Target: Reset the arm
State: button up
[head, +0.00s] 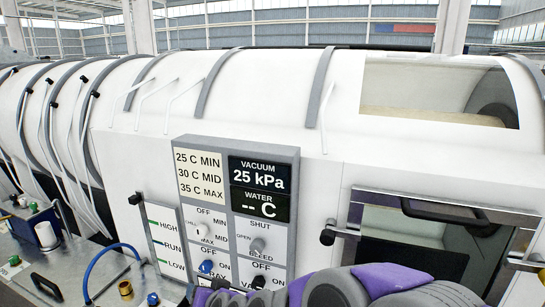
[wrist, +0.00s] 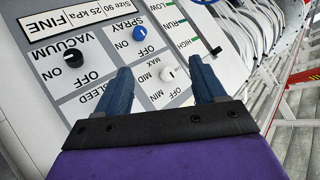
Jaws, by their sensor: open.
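My gripper (wrist: 161,65) shows in the wrist view with its two blue fingers spread apart and nothing between them. It faces the control panel (wrist: 105,35), which appears upside down there, with a white knob (wrist: 167,74) visible between the fingers. I cannot tell how far the fingertips are from the panel. In the head view, my purple and grey arm (head: 375,287) lies along the bottom edge, in front of the machine. The gripper's fingers are not visible in that view.
A large white ribbed machine (head: 250,110) fills the head view. Its panel carries a vacuum display (head: 259,174) reading 25 kPa and several knobs. A glass door with a dark handle (head: 455,215) is at right. A bench (head: 60,275) with a blue hose (head: 100,263) is at lower left.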

jog(key=s+d+f+g+h+b, duration=0.3)
jog(key=s+d+g, duration=0.2)
jog(key=s+d, duration=0.9)
jog(key=s+d+f+g+h+b, duration=0.3)
jog(key=s+d+g, duration=0.3)
jog(key=s+d, duration=0.9)
jog(key=s+f, duration=0.1)
jog(key=s, duration=0.2)
jog(key=shift+d+g, duration=0.2)
jog(key=shift+g, duration=0.1)
dwell(4.5)
